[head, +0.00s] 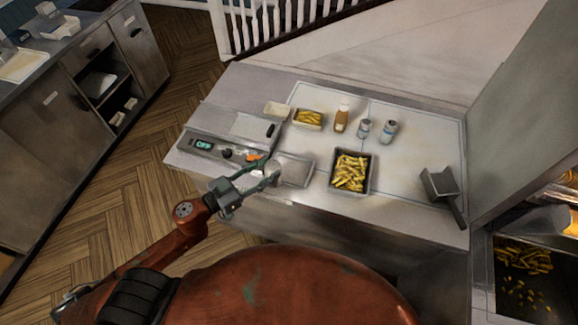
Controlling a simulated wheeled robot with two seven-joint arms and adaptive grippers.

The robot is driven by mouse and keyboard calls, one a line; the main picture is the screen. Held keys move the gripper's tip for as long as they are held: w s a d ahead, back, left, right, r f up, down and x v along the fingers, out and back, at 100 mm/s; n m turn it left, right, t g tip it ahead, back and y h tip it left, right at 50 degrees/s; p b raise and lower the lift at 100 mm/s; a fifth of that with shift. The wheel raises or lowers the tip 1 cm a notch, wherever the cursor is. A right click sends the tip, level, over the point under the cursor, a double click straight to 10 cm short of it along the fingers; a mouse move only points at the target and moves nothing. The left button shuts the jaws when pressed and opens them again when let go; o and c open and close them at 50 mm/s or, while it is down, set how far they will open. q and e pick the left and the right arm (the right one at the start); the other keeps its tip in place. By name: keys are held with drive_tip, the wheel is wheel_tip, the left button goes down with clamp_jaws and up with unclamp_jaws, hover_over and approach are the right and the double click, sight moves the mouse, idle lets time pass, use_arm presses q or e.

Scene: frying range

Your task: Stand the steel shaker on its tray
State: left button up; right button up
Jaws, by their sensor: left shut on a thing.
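My left gripper (262,178) is at the front edge of the steel counter, shut on a small pale, silvery thing that looks like the steel shaker (272,167). The fingers hide much of it, so I cannot tell its tilt or whether it touches anything below. A shallow steel tray (297,172) lies on the counter just beside and behind the fingers. Two other small shaker-like containers, a grey one (363,128) and one with a blue band (389,131), stand upright farther back. My right gripper is not in view.
A tray of fries (350,187), a small fries box (308,119), a sauce bottle (342,117) and a scoop (442,190) stand on the counter. A panel with a display (204,145) is left of the gripper. The fryer area (523,265) is at lower right.

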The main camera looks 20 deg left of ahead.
use_arm(q)
drive_tip(key=w+d+f+b, duration=0.1)
drive_tip(key=w+d+f, duration=0.1)
drive_tip(key=w+f, duration=1)
drive_tip(key=shift+w+d+f+b, duration=0.15)
drive_tip(key=shift+w+f+b, duration=0.25)
drive_tip(key=shift+w, duration=0.35)
drive_tip(key=o, duration=0.7)
drive_tip(key=shift+f, duration=0.1)
drive_tip(key=o, duration=0.5)
drive_tip(key=shift+c, duration=0.2)
drive_tip(key=shift+s, duration=0.1)
